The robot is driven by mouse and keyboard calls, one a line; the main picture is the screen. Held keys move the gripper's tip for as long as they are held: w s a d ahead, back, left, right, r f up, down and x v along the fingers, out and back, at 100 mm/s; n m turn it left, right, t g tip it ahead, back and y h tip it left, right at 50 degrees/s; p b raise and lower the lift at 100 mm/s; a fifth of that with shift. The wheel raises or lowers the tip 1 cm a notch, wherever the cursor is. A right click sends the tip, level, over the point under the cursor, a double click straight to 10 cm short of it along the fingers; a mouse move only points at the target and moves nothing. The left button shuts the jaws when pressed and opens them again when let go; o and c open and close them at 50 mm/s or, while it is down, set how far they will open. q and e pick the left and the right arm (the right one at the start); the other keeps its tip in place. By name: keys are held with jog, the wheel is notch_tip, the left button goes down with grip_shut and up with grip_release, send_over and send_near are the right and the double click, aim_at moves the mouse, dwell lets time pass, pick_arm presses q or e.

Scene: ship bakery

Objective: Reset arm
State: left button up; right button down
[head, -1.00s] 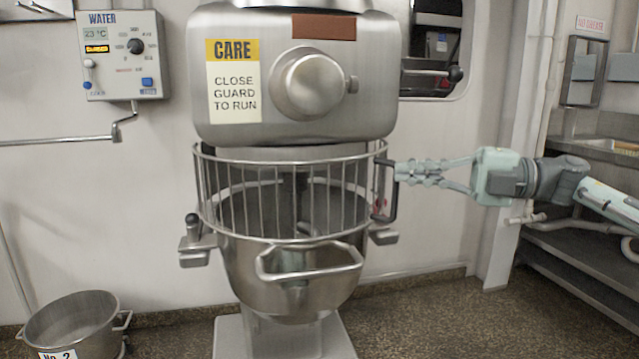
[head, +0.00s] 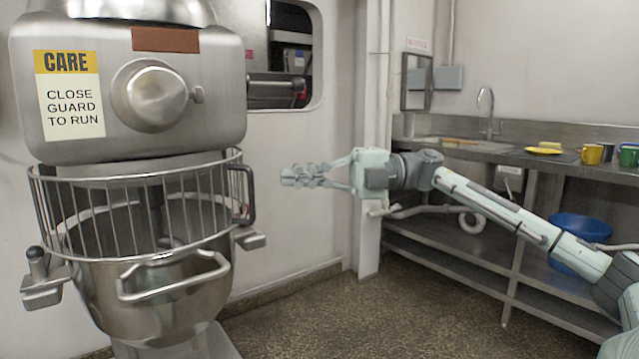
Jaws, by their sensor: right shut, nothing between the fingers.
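My right arm reaches in from the right side of the head view. Its gripper (head: 290,176) is shut and empty, pointing left in mid-air. The gripper is to the right of the mixer guard's black handle (head: 246,195), with a visible gap between them. The wire guard (head: 120,205) stands around the front of the mixer, above the steel bowl (head: 150,295). My left gripper is out of view.
The big steel mixer (head: 215,75) fills the left. A blue basin (head: 578,235) sits on a lower shelf. Speckled floor between is clear.

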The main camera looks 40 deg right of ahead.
jog(key=shift+w+v, duration=0.15)
jog(key=shift+v, duration=0.8)
jog(key=shift+w+v, duration=0.15)
jog(key=shift+v, duration=0.85)
jog(key=shift+d, duration=0.2)
